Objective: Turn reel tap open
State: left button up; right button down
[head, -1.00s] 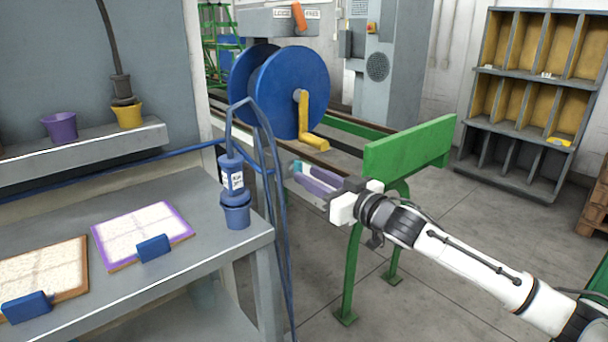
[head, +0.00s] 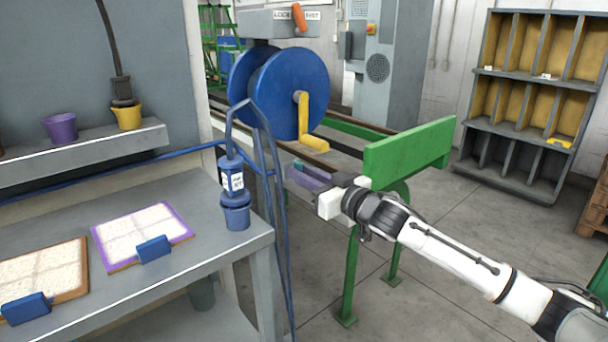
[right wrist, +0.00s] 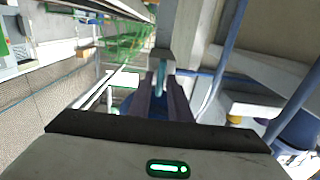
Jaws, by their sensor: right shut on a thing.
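My right gripper (head: 297,172) reaches in from the right, in front of the blue hose reel (head: 289,93) and left of the green bench. Its purple fingers are closed on a small teal piece (head: 298,163), which looks like the tap's handle. The teal piece also shows in the right wrist view (right wrist: 161,78), between the tips of the fingers (right wrist: 161,92). The fingers hide much of it, so I cannot tell how far it is turned. My left gripper is not in view.
A yellow crank (head: 304,115) hangs on the reel's side. Blue hose (head: 268,150) loops beside the grey workbench (head: 185,262) on the left. The green bench (head: 408,149) stands close behind my right arm. Open floor lies to the right.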

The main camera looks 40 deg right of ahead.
pick_arm(q)
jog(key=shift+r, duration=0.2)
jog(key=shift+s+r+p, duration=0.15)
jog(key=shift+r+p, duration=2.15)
jog(key=shift+p, duration=1.2)
pick_arm(e)
jog(key=shift+a+f+n, duration=0.1)
jog(key=shift+n, duration=2.85)
jog(key=shift+a+f+n, duration=0.1)
jog(key=shift+a+n, duration=0.05)
jog(key=shift+n, duration=2.85)
jog(key=shift+a+f+n, duration=0.1)
jog(key=shift+n, duration=2.85)
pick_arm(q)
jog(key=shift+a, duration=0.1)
pick_arm(e)
jog(key=c, duration=1.9)
grip_release()
jog(key=shift+o, duration=0.2)
